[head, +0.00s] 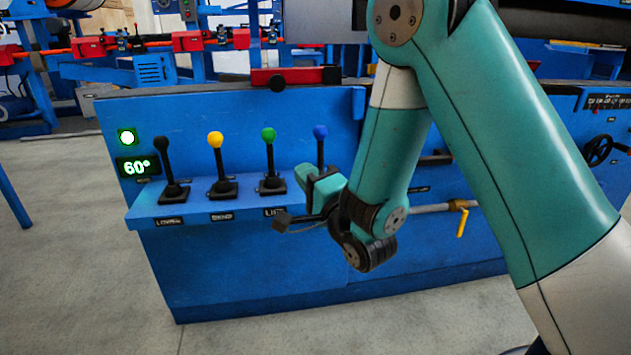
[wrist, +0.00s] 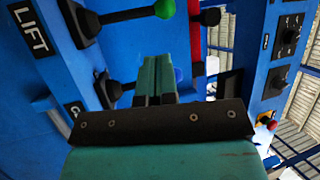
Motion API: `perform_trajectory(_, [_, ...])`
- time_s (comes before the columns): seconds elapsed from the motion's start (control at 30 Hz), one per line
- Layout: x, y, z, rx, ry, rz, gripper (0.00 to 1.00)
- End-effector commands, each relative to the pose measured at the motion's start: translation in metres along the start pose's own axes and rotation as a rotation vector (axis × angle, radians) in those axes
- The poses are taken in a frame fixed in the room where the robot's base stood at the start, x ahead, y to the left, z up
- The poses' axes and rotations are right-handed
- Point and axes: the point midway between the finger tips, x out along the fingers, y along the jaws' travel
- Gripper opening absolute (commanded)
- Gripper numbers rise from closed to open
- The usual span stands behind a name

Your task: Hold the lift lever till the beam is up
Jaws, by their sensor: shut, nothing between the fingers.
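The lift lever has a green ball knob (head: 268,134) and stands on the blue panel ledge above a label that reads LIFT in the wrist view. Its green knob also shows in the wrist view (wrist: 165,9), at the top. My gripper (head: 312,180) is in front of the panel, to the right of the green-knobbed lever and close to the blue-knobbed lever (head: 320,132). In the wrist view its fingers (wrist: 157,78) are together and empty, and the green knob is apart from them. The blue-knobbed lever's base is partly hidden behind my gripper. The beam cannot be made out.
A black-knobbed lever (head: 163,142) and a yellow-knobbed lever (head: 216,140) stand to the left on the same ledge (head: 150,212). A yellow-handled valve (head: 462,222) is at the right.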

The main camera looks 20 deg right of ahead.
Motion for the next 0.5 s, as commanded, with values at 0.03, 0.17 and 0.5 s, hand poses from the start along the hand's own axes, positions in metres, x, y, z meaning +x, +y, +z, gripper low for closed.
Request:
perform_trajectory(0.03, [-0.008,0.0,0.0,0.0,-0.001,0.004,0.0])
perform_trajectory(0.17, [-0.021,0.001,0.0,0.001,-0.001,0.002,0.0])
perform_trajectory(0.5, [-0.027,0.001,-0.001,0.0,0.002,0.0,0.0])
